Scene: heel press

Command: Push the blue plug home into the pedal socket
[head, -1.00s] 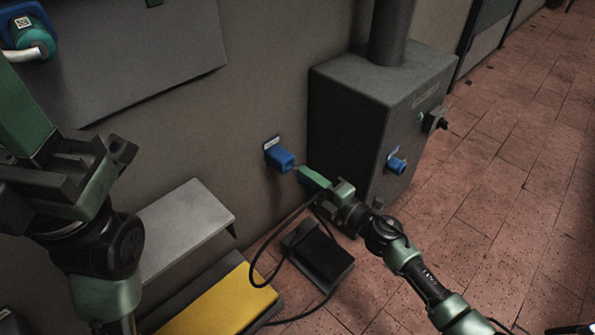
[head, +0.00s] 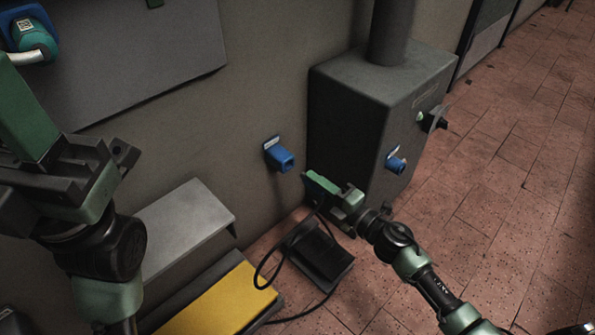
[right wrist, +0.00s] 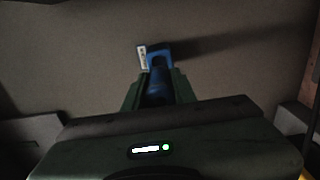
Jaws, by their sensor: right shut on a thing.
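A black pedal (head: 320,252) with a looping cable (head: 258,278) lies below. A grey step (head: 180,228) and a yellow-topped step (head: 222,300) are at lower left.

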